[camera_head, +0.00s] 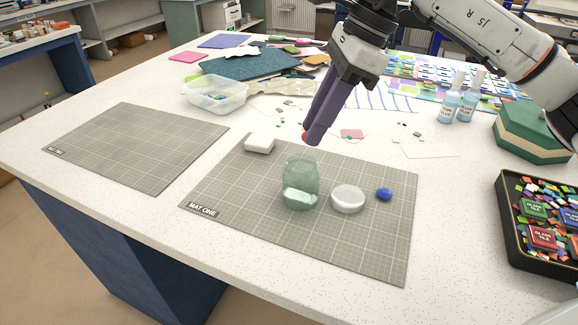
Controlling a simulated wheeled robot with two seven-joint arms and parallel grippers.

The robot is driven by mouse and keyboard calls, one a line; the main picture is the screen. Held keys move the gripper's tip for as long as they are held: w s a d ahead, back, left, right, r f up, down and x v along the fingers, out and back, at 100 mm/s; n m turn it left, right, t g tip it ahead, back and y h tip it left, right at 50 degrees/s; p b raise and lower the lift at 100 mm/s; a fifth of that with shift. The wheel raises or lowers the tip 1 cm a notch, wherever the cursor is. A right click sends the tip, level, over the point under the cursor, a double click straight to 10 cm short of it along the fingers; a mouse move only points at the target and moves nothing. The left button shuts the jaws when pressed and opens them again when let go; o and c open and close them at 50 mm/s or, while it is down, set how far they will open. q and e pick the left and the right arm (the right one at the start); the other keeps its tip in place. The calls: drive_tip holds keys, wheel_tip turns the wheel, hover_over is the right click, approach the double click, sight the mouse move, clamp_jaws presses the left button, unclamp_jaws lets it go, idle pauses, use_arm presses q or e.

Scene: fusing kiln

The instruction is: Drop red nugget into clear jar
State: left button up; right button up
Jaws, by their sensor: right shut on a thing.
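My right gripper (311,136) comes in from the upper right with its purple fingers pointing down. It is shut on the red nugget (305,136), of which only a small part shows at the fingertips. The clear jar (301,172), greenish and see-through, is on the mat marked MAT ONE (242,190). The fingertips are above and apart from the jar, close to its rim in the picture. My left gripper is not in view.
On the same mat are a white block (259,144), a round whitish dish or lid (348,199) and a blue nugget (384,194). A second mat (135,146) at left is bare. A black tray of glass pieces (509,240) stands at right.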

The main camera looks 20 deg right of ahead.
sight(315, 167)
drive_tip(key=shift+w+d, duration=0.1)
drive_tip(key=shift+f+b, duration=0.55)
drive_tip(key=shift+b, duration=0.05)
wheel_tip(315, 167, down, 4)
drive_tip(key=b, duration=0.3)
drive_tip(key=shift+f, duration=0.2)
drive_tip(key=shift+f+b, duration=0.15)
drive_tip(key=shift+b, duration=0.15)
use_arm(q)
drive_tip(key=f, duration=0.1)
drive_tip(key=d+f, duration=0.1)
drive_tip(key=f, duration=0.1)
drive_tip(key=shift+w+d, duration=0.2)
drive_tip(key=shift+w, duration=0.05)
use_arm(e)
drive_tip(key=o, duration=1.1)
